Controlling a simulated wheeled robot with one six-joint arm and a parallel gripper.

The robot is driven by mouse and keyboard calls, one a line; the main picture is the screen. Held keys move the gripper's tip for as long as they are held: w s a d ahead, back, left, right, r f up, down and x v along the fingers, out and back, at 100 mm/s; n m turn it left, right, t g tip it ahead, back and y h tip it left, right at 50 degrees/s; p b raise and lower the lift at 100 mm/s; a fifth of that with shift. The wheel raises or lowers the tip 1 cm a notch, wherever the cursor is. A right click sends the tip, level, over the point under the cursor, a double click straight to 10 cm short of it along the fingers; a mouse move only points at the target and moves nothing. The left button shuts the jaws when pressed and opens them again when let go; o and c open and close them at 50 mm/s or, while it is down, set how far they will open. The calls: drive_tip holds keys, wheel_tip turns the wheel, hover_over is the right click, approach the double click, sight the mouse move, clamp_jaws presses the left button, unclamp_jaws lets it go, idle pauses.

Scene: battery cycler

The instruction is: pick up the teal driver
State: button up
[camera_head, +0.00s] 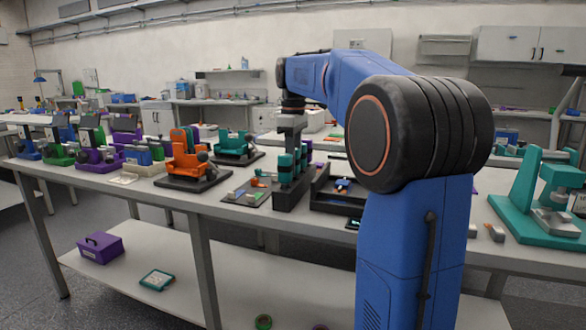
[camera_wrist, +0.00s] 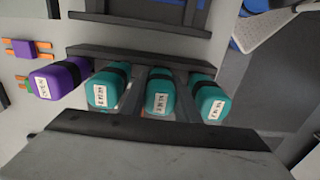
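Three teal drivers with dark bands and white labels stand in a row in a dark rack (camera_head: 290,200). In the wrist view they are the left one (camera_wrist: 106,90), the middle one (camera_wrist: 158,92) and the right one (camera_wrist: 211,100). A purple driver (camera_wrist: 58,79) is at the left end of the row. My gripper (camera_wrist: 160,97) has its grey fingers on either side of the middle teal driver, in the gaps between it and its neighbours. The fingers look open around it; any contact is hard to see. In the head view my gripper (camera_head: 290,140) points down over the rack.
Orange (camera_head: 190,155) and teal (camera_head: 236,148) fixtures stand left of the rack on the bench. A black tray (camera_head: 330,203) is close on its right. A large teal press (camera_head: 540,200) is at far right. Neighbouring drivers leave little room beside the fingers.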

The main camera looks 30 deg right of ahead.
clamp_jaws()
